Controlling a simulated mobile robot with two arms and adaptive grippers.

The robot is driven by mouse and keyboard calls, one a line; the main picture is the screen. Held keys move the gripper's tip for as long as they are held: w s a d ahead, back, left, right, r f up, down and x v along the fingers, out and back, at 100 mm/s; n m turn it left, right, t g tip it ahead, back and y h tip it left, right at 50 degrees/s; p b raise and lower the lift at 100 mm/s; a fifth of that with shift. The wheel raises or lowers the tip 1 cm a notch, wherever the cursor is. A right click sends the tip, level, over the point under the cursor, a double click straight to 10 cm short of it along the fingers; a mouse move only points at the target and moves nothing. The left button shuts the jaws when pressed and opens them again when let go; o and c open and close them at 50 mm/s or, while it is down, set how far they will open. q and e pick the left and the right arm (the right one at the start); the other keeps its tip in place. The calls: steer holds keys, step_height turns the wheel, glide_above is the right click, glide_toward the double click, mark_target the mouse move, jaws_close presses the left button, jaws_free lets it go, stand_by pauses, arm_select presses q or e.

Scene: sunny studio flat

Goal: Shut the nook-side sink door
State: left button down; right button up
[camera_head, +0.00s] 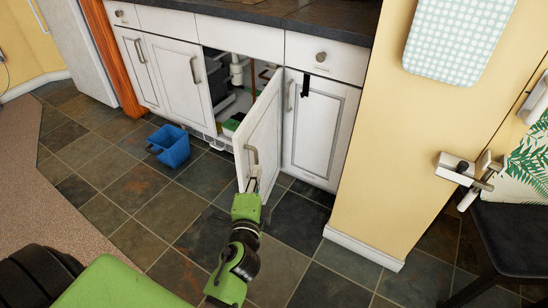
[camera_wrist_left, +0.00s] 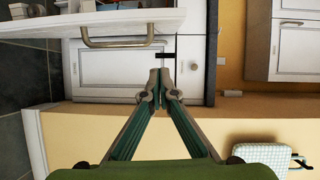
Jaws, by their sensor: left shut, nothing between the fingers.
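The nook-side sink door (camera_head: 262,128) is white and stands well open, swung out from its right side over the floor. Its curved metal handle (camera_head: 252,155) is on the outer face near the free edge. In the left wrist view the door (camera_wrist_left: 150,23) crosses the top left, with its handle (camera_wrist_left: 118,43) below its edge. My left gripper (camera_head: 252,180) is shut and empty, close to the door's free edge just below the handle. In the wrist view its closed fingertips (camera_wrist_left: 158,76) are apart from the handle. Whether they touch the door is unclear. My right gripper is not seen.
The open cupboard shows a white pipe (camera_head: 237,70) and dark items inside. A blue bucket (camera_head: 170,146) stands on the tiles left of the door. A shut cabinet door (camera_head: 318,125) is to the right, beside a yellow wall (camera_head: 390,150). A black seat (camera_head: 510,235) stands far right.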

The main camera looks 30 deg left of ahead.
mark_target(246, 140)
arm_select(q)
steer(key=shift+t+y, duration=0.3)
steer(key=shift+w+a+r+p, duration=0.15)
steer(key=shift+w+a+r, duration=0.3)
steer(key=shift+w+a, duration=0.9)
steer(key=shift+w+a+r+p, duration=0.2)
steer(key=shift+w+a+r, duration=0.2)
steer(key=shift+w+a, duration=0.95)
steer(key=shift+w+a+r+p, duration=0.15)
steer(key=shift+w+a+r, duration=0.3)
steer(key=shift+w+a, duration=0.9)
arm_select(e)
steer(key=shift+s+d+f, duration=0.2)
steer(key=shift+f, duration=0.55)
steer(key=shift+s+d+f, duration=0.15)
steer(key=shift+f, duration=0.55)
arm_select(q)
steer(key=shift+w+d, duration=0.1)
steer(key=shift+w, duration=0.05)
